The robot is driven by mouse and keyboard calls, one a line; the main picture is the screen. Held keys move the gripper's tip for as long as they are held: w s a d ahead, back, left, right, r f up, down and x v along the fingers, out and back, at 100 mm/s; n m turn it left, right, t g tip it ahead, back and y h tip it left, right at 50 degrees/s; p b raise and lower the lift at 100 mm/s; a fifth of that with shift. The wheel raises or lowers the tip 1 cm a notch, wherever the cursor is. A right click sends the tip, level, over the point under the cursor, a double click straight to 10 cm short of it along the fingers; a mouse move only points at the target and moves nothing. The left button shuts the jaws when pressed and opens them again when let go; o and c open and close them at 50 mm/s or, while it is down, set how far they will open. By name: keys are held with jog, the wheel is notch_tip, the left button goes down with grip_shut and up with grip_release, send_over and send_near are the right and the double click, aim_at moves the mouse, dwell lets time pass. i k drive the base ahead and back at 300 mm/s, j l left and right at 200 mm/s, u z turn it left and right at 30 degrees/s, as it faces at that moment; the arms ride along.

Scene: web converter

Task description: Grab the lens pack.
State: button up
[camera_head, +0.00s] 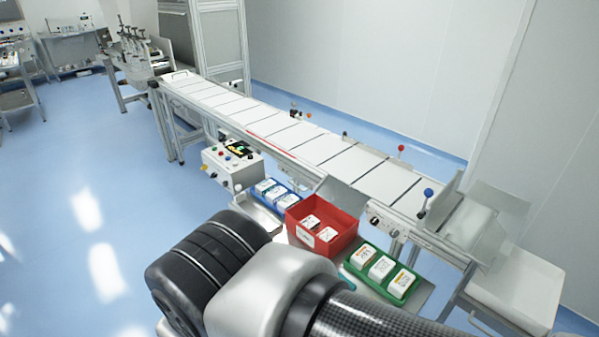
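Several small white packs with printed tops lie in three containers on a low shelf in front of the conveyor; I cannot tell which one is the lens pack. The green tray (346,267) at the right holds a row of three packs, the middle one (382,267) among them. The red bin (341,244) holds packs (328,234) at its bottom. The blue tray (287,188) at the left holds more packs (276,193). My arm crosses the lower middle and hides part of the shelf. My gripper is out of view.
A long conveyor (322,149) runs behind the containers. A control box (232,166) with buttons stands left of the blue tray. A white bin (522,290) stands at the far right. The blue floor (110,210) at left is clear.

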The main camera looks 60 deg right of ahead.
aim_at(265, 186)
jog(key=i+z, duration=0.25)
jog(key=i, duration=0.75)
jog(key=i+j+z, duration=0.25)
jog(key=i, duration=0.7)
jog(key=i+l+z, duration=0.15)
jog(key=i+z, duration=0.15)
jog(key=z, duration=0.15)
jog(key=i+z, duration=0.3)
jog(key=z, duration=0.15)
jog(key=i+z, duration=0.4)
jog(key=i+j+z, duration=0.15)
jog(key=z, duration=0.3)
jog(key=i+l+z, duration=0.1)
jog(key=i, duration=0.35)
